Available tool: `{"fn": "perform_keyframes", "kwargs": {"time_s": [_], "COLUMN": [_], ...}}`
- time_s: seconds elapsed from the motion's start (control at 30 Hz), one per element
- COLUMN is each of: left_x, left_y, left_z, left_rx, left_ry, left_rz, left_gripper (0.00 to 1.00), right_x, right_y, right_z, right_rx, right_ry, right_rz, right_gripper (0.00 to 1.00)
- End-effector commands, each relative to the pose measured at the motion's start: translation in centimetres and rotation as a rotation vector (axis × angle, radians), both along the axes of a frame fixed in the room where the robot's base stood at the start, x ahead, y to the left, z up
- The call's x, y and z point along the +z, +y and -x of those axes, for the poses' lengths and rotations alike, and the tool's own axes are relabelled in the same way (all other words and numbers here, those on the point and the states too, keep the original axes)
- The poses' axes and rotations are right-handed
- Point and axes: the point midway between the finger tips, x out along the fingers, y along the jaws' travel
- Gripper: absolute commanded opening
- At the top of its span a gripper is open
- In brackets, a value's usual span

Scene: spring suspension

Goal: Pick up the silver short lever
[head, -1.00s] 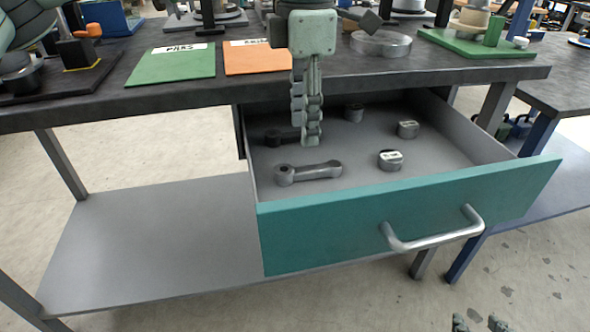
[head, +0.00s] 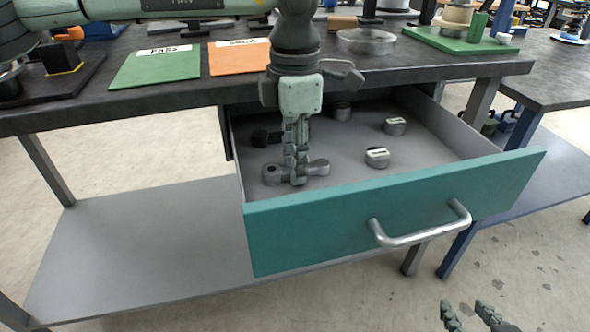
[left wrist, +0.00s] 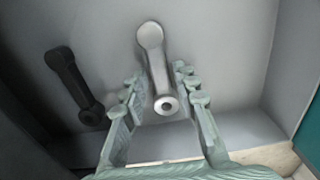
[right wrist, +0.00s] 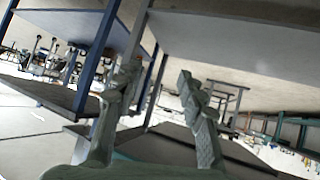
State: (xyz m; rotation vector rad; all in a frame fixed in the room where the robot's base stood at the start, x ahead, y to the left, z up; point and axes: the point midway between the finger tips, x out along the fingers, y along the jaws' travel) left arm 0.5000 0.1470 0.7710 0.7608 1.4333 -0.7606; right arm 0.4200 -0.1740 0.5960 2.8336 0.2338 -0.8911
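The silver short lever (head: 317,168) lies on the floor of the open drawer, near its front left. It has a round knob at one end and a ring at the other. In the left wrist view the lever (left wrist: 158,65) lies between my fingers, the ring end closer to the palm. My left gripper (head: 297,180) points down into the drawer over the lever. In the left wrist view its fingers (left wrist: 156,82) are open, one on each side, with small gaps visible. My right gripper (head: 468,316) is open and empty, low in front of the drawer; its fingers also show in the right wrist view (right wrist: 158,78).
A black lever (head: 262,138) lies behind the silver one by the drawer's left wall. Several round grey parts, including one at the front (head: 377,157), lie further right. The teal drawer front (head: 330,222) and the workbench edge (head: 150,107) bound the space.

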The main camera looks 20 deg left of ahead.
Motion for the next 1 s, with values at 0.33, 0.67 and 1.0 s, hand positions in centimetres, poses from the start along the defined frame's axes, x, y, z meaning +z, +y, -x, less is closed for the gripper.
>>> {"fn": "perform_keyframes", "kwargs": {"time_s": [0.33, 0.67, 1.0], "left_x": [0.1, 1.3, 7.9], "left_y": [0.0, 0.0, -0.1], "left_z": [0.0, -0.1, -0.1], "left_rx": [0.0, 0.001, 0.0], "left_ry": [-0.001, -0.003, -0.003], "left_rz": [0.001, 0.001, 0.002], "left_gripper": [0.0, 0.0, 0.0], "right_x": [0.0, -0.1, -1.2], "right_y": [0.0, -0.1, -1.5], "right_z": [0.0, 0.1, 1.1], "right_rx": [0.0, -0.003, -0.03], "right_ry": [0.001, 0.01, 0.087], "right_rz": [0.0, 0.003, 0.032], "right_gripper": [0.4, 0.4, 0.4]}}
